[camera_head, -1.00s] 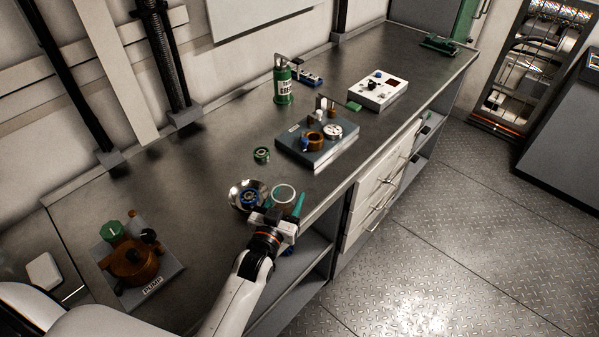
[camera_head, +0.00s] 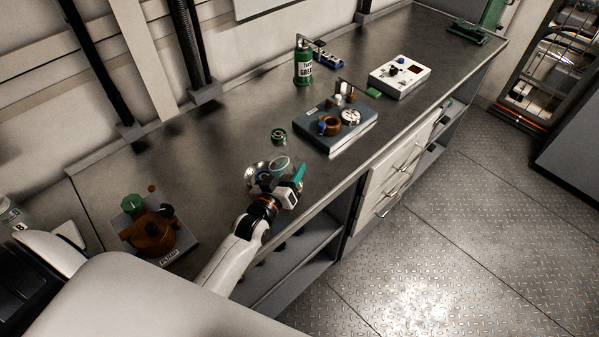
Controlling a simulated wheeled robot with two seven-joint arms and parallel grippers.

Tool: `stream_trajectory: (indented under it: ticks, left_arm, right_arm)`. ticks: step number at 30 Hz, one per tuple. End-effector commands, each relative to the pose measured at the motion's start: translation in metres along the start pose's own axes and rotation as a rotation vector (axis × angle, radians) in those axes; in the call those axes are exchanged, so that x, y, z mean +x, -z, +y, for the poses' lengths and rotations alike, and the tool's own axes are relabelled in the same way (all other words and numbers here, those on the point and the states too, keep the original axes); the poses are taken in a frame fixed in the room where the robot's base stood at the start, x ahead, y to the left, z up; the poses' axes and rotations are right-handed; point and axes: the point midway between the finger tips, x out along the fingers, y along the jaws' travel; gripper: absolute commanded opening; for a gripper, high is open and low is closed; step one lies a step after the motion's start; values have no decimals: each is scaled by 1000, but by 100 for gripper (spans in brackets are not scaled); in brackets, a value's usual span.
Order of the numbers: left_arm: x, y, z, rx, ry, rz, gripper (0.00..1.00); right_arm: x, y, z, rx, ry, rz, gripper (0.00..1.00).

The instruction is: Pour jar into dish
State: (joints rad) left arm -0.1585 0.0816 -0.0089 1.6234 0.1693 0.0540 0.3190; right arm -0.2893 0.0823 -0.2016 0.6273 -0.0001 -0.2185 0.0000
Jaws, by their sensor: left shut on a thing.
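My left gripper (camera_head: 290,178), with teal fingers, is shut on a small clear jar (camera_head: 280,165). The jar's pale round rim shows, and it looks tilted toward the left. A shiny metal dish (camera_head: 251,177) sits on the dark bench just left of the jar. The jar and gripper cover much of the dish's right side. Something blue shows inside the dish, but I cannot tell what it is. What the jar holds is too small to tell. My right gripper is not in view.
A grey board with parts (camera_head: 335,138), a green bottle (camera_head: 303,66) and a white control box (camera_head: 400,78) stand farther back. A brown pump unit (camera_head: 152,235) is at the left. The bench (camera_head: 215,160) between is clear.

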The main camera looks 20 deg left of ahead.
Motion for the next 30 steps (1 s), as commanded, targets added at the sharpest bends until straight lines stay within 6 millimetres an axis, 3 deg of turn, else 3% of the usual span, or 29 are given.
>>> stream_trajectory:
  ticks: [1, 5, 6, 9, 30]
  left_arm:
    - [1, -12, 3, -54, 2, 8, 27]
    - [1, -24, 1, -246, 2, 32, 27]
    - [1, -12, 2, -335, 1, 46, 27]
    - [1, -1, 2, -511, 1, 68, 27]
    - [0, -3, 1, -492, 1, 64, 27]
  right_arm:
    - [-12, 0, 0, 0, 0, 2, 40]
    - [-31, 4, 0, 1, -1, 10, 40]
    - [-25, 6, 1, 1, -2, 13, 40]
    - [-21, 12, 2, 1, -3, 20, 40]
    - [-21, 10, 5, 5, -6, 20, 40]
